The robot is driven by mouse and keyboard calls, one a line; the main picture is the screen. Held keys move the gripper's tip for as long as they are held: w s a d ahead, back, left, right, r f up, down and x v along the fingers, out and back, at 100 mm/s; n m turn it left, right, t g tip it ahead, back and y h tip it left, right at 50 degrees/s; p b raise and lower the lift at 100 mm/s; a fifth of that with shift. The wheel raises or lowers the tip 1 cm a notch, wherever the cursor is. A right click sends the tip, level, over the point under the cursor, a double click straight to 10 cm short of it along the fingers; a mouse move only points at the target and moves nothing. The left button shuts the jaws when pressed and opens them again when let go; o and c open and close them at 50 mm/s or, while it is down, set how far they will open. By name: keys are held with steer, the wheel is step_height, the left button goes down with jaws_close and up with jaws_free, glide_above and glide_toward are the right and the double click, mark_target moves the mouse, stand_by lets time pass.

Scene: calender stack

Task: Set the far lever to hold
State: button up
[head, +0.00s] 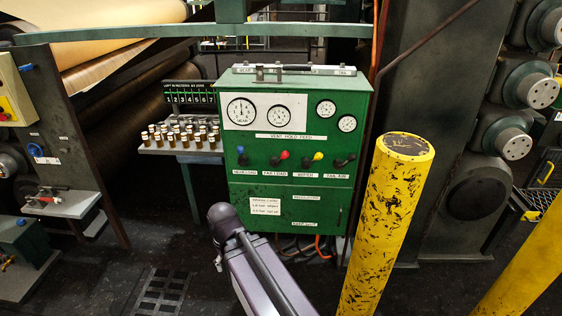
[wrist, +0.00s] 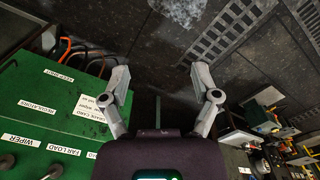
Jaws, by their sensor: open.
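The far lever (head: 281,157), red-knobbed, is second from left in a row of levers on the green cabinet in the head view. Its knob tilts up and right of its pivot, above a label that reads as FAR LOAD. A VENT HOLD FEED strip (head: 291,136) is above the row. In the wrist view the FAR LOAD label (wrist: 40,141) shows inverted at lower left; the red knob is not visible there. My gripper (wrist: 160,78) is open and empty, its fingers over dark floor beside the cabinet. I cannot make out the fingers in the head view.
Blue (head: 241,151), yellow (head: 318,156) and black (head: 350,157) levers flank the far one closely. A yellow post (head: 388,220) stands in front of the cabinet's right side. Hoses hang below the cabinet.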

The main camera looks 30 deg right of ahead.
steer(key=n+t+h+b, duration=1.2)
steer(key=n+h+b, duration=0.15)
steer(key=n, duration=0.45)
glide_toward(283, 157)
steer(key=shift+p+v, duration=0.5)
steer(key=shift+v, duration=0.5)
steer(key=shift+d, duration=0.15)
steer(key=x, duration=1.3)
steer(key=shift+w+d, duration=0.15)
steer(key=shift+d, duration=0.1)
jaws_close()
